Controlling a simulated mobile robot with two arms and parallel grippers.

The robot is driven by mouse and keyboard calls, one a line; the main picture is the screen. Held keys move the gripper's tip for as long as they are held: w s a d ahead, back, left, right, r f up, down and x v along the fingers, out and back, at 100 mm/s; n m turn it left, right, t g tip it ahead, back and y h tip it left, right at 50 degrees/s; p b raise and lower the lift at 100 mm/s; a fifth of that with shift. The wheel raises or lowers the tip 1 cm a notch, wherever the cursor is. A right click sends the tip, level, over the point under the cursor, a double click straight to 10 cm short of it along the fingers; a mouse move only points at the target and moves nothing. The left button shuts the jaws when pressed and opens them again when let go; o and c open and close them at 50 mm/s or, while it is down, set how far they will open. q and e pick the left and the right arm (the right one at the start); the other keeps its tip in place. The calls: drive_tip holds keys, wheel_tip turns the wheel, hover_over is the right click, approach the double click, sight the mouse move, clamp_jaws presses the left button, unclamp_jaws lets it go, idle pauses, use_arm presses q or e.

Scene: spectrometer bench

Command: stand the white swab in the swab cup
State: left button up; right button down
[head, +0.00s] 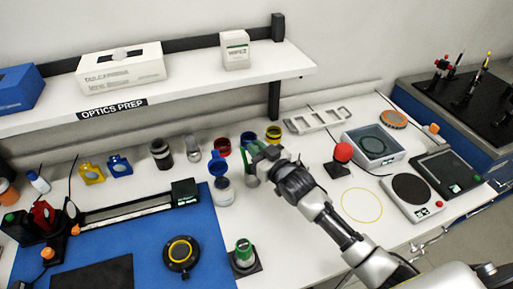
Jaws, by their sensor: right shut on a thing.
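My right gripper (259,158) reaches in from the lower right to the back middle of the white bench. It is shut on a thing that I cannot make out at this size. I cannot pick out the white swab. A green and white object (250,175) shows just below and left of the fingers, partly hidden by them. A red cup (222,148), a blue cup (247,139) and a yellow cup (273,133) stand close by. I cannot tell which container is the swab cup. My left gripper is not in view.
A pale jar (223,192) stands left of the gripper. A shelf (190,87) overhangs the back left.

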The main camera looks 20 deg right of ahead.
drive_tip(key=shift+f+b, duration=0.4)
drive_tip(key=shift+f, duration=0.45)
drive_tip(key=c, duration=1.1)
unclamp_jaws()
drive_tip(key=b+v, duration=0.2)
drive_tip(key=v, duration=0.8)
drive_tip(key=shift+s, duration=0.4)
drive_tip(key=shift+d, duration=0.1)
